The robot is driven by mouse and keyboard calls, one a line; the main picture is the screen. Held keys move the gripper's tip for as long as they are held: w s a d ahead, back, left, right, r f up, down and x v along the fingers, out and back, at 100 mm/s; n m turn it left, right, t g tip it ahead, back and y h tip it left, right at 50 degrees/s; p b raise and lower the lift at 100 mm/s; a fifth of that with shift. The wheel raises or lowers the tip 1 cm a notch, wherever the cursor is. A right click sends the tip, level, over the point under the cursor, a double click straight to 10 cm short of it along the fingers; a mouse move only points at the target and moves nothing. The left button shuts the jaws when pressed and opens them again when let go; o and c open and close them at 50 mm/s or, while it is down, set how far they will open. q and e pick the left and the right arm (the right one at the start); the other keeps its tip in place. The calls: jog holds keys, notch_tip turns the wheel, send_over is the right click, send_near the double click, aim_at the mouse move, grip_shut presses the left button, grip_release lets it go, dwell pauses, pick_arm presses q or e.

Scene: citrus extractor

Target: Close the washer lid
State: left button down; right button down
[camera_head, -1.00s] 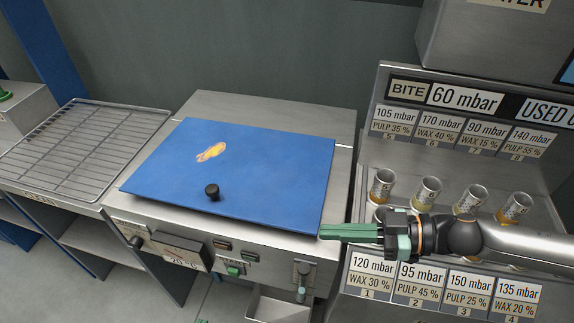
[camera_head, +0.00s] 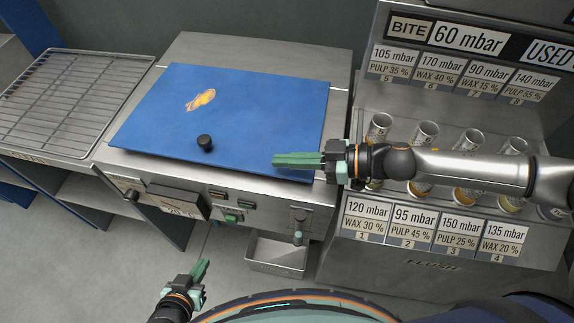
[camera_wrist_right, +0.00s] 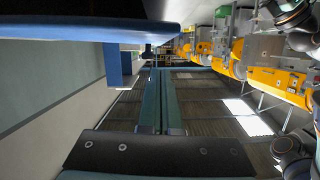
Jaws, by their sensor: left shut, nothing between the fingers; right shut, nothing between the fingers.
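The washer lid (camera_head: 235,115) is a blue panel with a black knob (camera_head: 205,142) and an orange mark on top. It lies over the steel washer (camera_head: 250,55), looking flat or nearly so; whether it is fully seated I cannot tell. My right gripper (camera_head: 275,160) is shut and empty, and overlaps the lid's front right corner in the head view. Contact with the lid cannot be told. In the right wrist view its fingers (camera_wrist_right: 160,105) lie together, with a blue panel edge (camera_wrist_right: 90,30) at upper left. My left gripper (camera_head: 204,270) is shut and empty, low in front of the washer.
A wire rack (camera_head: 70,100) stands left of the washer. At right is a sign panel (camera_head: 440,220) with several cups (camera_head: 425,133), partly behind my right arm. A small steel bin (camera_head: 277,255) sits below the washer's front controls. The floor in front is clear.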

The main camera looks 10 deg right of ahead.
aim_at(286, 177)
jog(key=shift+s+f, duration=0.1)
jog(key=shift+f, duration=1)
notch_tip(286, 177, down, 3)
jog(key=shift+s+f+b, duration=0.1)
jog(key=shift+s+b, duration=0.05)
jog(key=shift+b, duration=0.55)
